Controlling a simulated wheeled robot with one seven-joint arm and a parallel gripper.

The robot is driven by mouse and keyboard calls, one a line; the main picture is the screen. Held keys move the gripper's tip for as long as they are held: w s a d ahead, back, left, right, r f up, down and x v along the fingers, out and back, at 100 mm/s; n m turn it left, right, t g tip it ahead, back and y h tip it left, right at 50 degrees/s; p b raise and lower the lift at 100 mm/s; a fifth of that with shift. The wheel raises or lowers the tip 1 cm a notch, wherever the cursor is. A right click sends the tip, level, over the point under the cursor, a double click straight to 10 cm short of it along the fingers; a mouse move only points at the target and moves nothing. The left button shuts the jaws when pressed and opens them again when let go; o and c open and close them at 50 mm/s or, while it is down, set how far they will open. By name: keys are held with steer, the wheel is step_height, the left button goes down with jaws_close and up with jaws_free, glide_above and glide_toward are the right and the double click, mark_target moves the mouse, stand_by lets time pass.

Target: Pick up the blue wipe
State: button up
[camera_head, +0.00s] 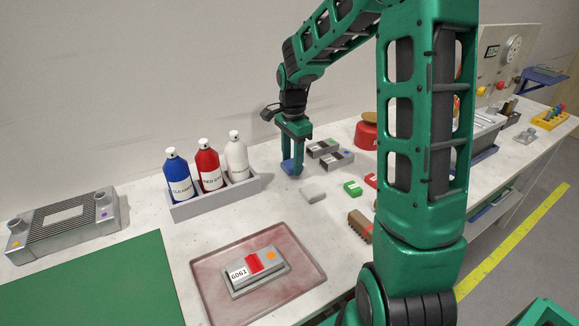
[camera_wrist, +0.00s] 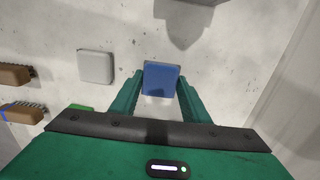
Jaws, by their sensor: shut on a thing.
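The blue wipe (camera_wrist: 161,79) is a small flat rounded square between the two fingertips of my gripper (camera_wrist: 160,88) in the wrist view. My gripper is shut on it. In the head view my gripper (camera_head: 292,166) points down over the back of the bench, with the blue wipe (camera_head: 289,168) at its fingertips. Whether the wipe touches the bench top is hard to tell.
A white-grey wipe (camera_head: 313,192) lies near my gripper. A grey caddy (camera_head: 214,198) holds blue, red and white bottles to the left. A reddish tray (camera_head: 205,277) holding a labelled part is in front.

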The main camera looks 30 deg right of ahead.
mark_target(289, 165)
steer(key=r, duration=0.2)
steer(key=a+r, duration=0.1)
steer(key=shift+s+a, duration=0.1)
steer(key=shift+s, duration=0.2)
steer(key=s+a+r, duration=0.5)
steer(key=a+r, duration=0.1)
steer(key=a, duration=0.2)
steer(key=shift+s+a, duration=0.25)
steer(key=shift+a, duration=0.15)
steer(key=o, duration=0.5)
steer(key=c, duration=0.4)
